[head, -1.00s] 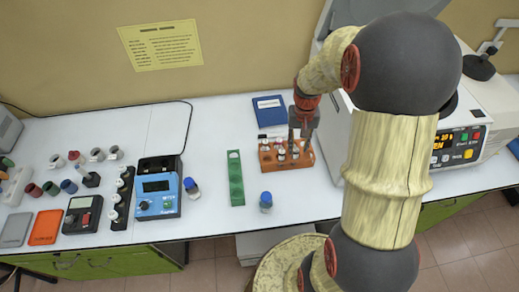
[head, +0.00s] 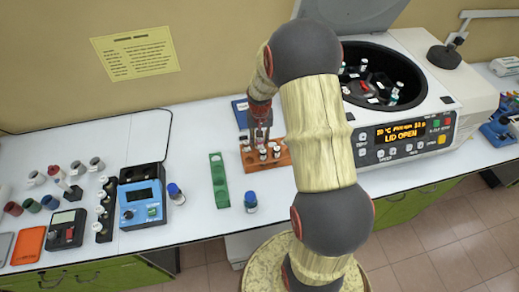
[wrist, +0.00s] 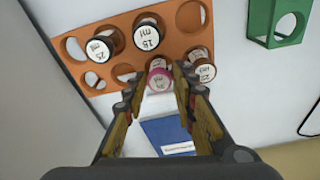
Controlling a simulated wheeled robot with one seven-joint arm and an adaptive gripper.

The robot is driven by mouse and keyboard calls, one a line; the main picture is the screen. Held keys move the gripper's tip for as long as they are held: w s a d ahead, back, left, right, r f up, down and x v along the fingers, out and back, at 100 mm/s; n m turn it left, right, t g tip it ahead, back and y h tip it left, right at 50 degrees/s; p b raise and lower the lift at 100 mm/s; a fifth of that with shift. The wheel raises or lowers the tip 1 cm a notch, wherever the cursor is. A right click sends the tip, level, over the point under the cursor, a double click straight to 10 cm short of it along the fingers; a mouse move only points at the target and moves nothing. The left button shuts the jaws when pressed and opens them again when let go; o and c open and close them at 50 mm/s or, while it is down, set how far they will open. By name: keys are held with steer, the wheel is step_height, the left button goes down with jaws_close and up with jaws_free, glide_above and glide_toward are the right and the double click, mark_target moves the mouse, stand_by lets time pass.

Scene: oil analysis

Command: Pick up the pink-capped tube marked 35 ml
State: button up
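The orange rack (wrist: 108,40) holds several capped tubes. In the wrist view, the pink-capped tube (wrist: 158,77) stands in the rack's row nearest the fingers; its cap label is too small to read surely. My gripper (wrist: 159,84) is open, with its fingers on either side of the pink cap and small gaps showing. Dark-capped tubes marked 15 ml (wrist: 147,36) and 25 ml (wrist: 98,50) stand in the other row. Another dark-capped tube (wrist: 204,68) is close beside the right finger. In the head view, my gripper (head: 261,132) is over the back of the rack (head: 279,158).
A blue book (wrist: 168,132) lies behind the rack. A green rack (head: 218,182) and a blue-capped bottle (head: 250,203) stand nearby. The centrifuge (head: 408,138) at right has its lid open with tubes inside. A blue meter (head: 141,203) stands at left.

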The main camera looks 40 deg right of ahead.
steer(key=shift+w+d+f, duration=0.1)
steer(key=shift+f, duration=0.65)
steer(key=shift+c, duration=0.6)
jaws_close()
